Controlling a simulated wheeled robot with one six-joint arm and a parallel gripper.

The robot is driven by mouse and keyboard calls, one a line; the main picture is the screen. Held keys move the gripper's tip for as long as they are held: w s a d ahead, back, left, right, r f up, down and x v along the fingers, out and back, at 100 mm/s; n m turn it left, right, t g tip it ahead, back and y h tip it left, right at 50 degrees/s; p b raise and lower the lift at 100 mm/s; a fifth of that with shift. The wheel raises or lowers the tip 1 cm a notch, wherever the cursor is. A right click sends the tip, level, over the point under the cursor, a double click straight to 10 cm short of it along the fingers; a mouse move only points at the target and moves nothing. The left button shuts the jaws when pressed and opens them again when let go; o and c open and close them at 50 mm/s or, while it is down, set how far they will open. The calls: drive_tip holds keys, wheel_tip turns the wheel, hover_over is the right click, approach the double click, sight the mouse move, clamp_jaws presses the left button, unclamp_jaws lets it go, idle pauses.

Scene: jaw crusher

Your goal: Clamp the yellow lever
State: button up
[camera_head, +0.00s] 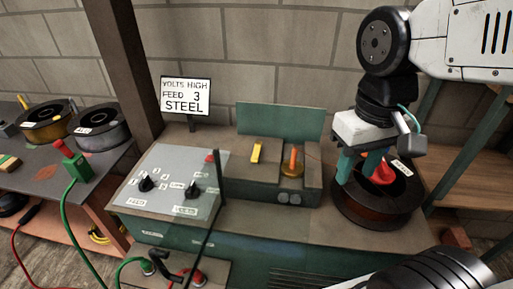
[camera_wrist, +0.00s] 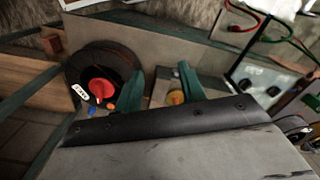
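The yellow lever (camera_head: 257,153) stands upright on the left part of a dark, brown-topped housing in the head view. I cannot make it out in the wrist view. An orange lever (camera_head: 293,160) on a round yellowish base is just right of it. My gripper (camera_head: 362,178) points down, right of both levers, and overlaps the wire spool in the picture. Its two teal fingers are apart with nothing between them. In the wrist view my gripper (camera_wrist: 160,88) is open, and the orange lever's yellowish base (camera_wrist: 174,97) shows between the fingers, farther down.
The wire spool (camera_head: 375,213) with a red hub (camera_head: 382,173) is on the right. A grey control panel (camera_head: 172,184) with knobs stands left of the levers. A thin dark rod (camera_head: 218,180) rises beside it. A sign (camera_head: 186,96) reads "VOLTS HIGH FEED 3 STEEL". A green plate (camera_head: 279,119) stands behind the levers.

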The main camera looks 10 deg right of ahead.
drive_tip(key=w+a+f+g, duration=0.1)
drive_tip(key=w+a+f, duration=0.1)
drive_tip(key=w, duration=0.4)
drive_tip(key=w+a+f, duration=0.1)
drive_tip(key=w+a, duration=0.2)
drive_tip(key=w, duration=0.2)
drive_tip(key=m+t, duration=0.1)
drive_tip(key=m, duration=0.4)
hover_over(256, 153)
wheel_tip(256, 153, down, 5)
drive_tip(key=shift+a+r, duration=0.1)
wheel_tip(256, 153, down, 8)
drive_tip(key=shift+s+r, duration=0.1)
drive_tip(key=shift+r, duration=0.05)
clamp_jaws()
